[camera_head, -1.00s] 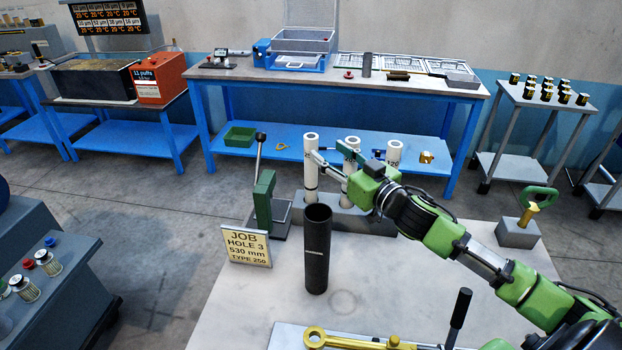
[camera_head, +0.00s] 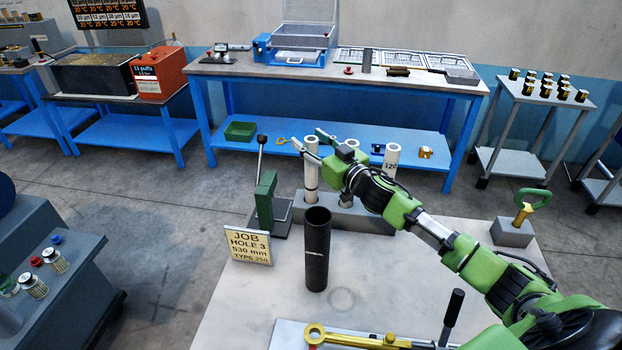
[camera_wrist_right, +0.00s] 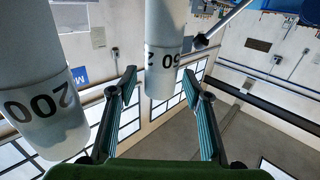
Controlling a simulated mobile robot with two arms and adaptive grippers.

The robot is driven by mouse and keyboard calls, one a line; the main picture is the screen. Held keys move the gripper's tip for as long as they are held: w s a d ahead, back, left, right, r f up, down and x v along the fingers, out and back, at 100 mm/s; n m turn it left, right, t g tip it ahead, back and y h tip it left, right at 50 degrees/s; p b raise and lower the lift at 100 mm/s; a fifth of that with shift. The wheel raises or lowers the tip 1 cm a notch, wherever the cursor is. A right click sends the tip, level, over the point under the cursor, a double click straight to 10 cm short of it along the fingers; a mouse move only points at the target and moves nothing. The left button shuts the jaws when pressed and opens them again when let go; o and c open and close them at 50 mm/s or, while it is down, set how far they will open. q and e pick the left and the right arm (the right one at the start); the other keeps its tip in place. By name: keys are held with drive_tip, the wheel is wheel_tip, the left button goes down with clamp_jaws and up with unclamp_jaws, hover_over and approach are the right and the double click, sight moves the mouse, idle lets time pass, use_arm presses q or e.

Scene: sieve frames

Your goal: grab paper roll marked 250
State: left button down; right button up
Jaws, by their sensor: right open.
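Three white paper rolls stand upright in a grey block (camera_head: 345,217) at the back of the white table. The left roll (camera_head: 311,178) appears to be the one marked 250. In the right wrist view the 250 roll (camera_wrist_right: 163,50) shows partly, with its number upside down, lying between the open fingers in the picture. The roll marked 200 (camera_wrist_right: 40,90) is left of the fingers there. In the head view the middle roll is mostly hidden by my arm. The right roll (camera_head: 391,160) reads 120. My right gripper (camera_head: 310,139) is open and empty at the left roll's top. My left gripper is not in view.
A black tube (camera_head: 317,250) stands on the table (camera_head: 400,270) in front of the block. A job sign (camera_head: 248,246) reading TYPE 250 and a green lever press (camera_head: 266,200) are at its left. A grey weight with a green handle (camera_head: 515,230) is at the right.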

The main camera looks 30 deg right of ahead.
drive_tip(key=shift+s, duration=0.1)
drive_tip(key=shift+c, duration=0.5)
clamp_jaws()
